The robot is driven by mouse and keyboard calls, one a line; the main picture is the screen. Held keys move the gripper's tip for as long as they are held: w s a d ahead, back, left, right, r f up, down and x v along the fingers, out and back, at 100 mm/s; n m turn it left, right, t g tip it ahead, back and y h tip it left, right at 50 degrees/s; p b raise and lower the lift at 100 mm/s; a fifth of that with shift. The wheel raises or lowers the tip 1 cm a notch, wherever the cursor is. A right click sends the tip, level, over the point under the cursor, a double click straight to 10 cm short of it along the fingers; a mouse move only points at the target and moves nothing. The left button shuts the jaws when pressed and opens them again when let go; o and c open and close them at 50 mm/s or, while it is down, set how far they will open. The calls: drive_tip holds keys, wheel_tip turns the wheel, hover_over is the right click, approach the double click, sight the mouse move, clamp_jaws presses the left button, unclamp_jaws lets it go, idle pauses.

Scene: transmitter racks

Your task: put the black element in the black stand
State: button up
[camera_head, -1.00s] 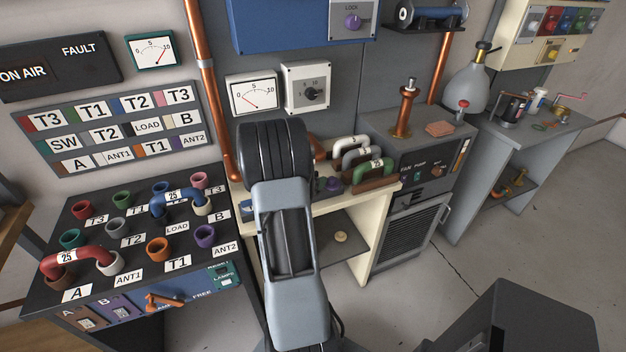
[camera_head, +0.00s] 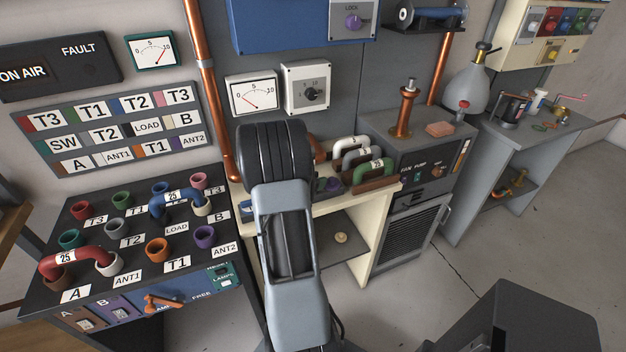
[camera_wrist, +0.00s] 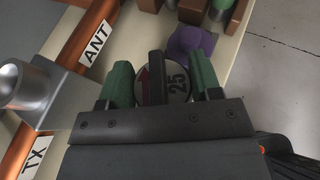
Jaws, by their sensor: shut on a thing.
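My gripper (camera_wrist: 162,78) is low in the wrist view, with a green pad on each finger. A purple piece (camera_wrist: 191,44) is just beyond the fingers. In the head view my arm hides the gripper and the element. I cannot make out a black stand in either view.
A grey metal fitting (camera_wrist: 38,92) stands left of the gripper, beside copper pipes labelled ANT and TX. In the head view, a cream bench (camera_head: 352,205) carries coloured U-shaped links (camera_head: 372,171) in a rack. A black patch panel (camera_head: 118,258) stands at left.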

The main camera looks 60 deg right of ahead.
drive_tip(key=shift+f+b, duration=0.45)
drive_tip(key=shift+b, duration=0.05)
drive_tip(key=shift+r, duration=0.2)
drive_tip(key=shift+r, duration=0.3)
drive_tip(key=shift+a+b, duration=0.15)
drive_tip(key=shift+b, duration=0.25)
idle(2.1)
drive_tip(key=shift+f+b, duration=0.5)
drive_tip(key=shift+b, duration=0.05)
drive_tip(key=shift+r, duration=0.15)
drive_tip(key=shift+r+p, duration=0.3)
idle(0.4)
